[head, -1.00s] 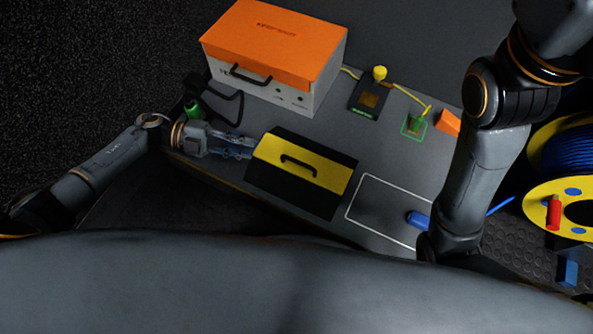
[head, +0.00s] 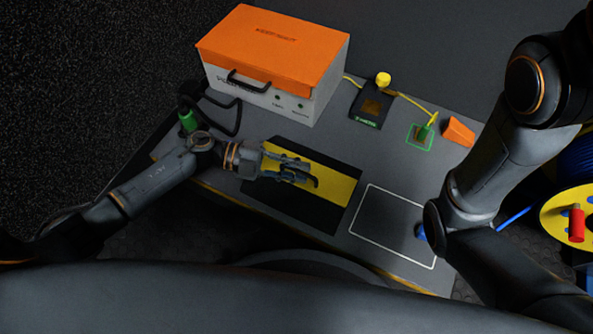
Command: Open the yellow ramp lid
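The yellow ramp lid (head: 340,188) lies on top of a black ramp block (head: 335,212) on the grey bench. It looks closed, flat on the slope. Its black handle (head: 315,182) is mostly hidden by my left gripper (head: 308,174); only its right end shows. My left gripper reaches in from the left over the lid, with its fingertips at the handle. Whether the fingers are closed on the handle is not clear. My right arm comes in at the right, but its gripper is out of view.
An orange-lidded white case (head: 262,92) stands behind the ramp. A black pad with a yellow knob (head: 383,79), a green-framed piece (head: 420,136) and an orange wedge (head: 458,131) lie at the back right. A white-outlined area (head: 385,220) right of the ramp looks clear. A cable reel (head: 555,212) stands at far right.

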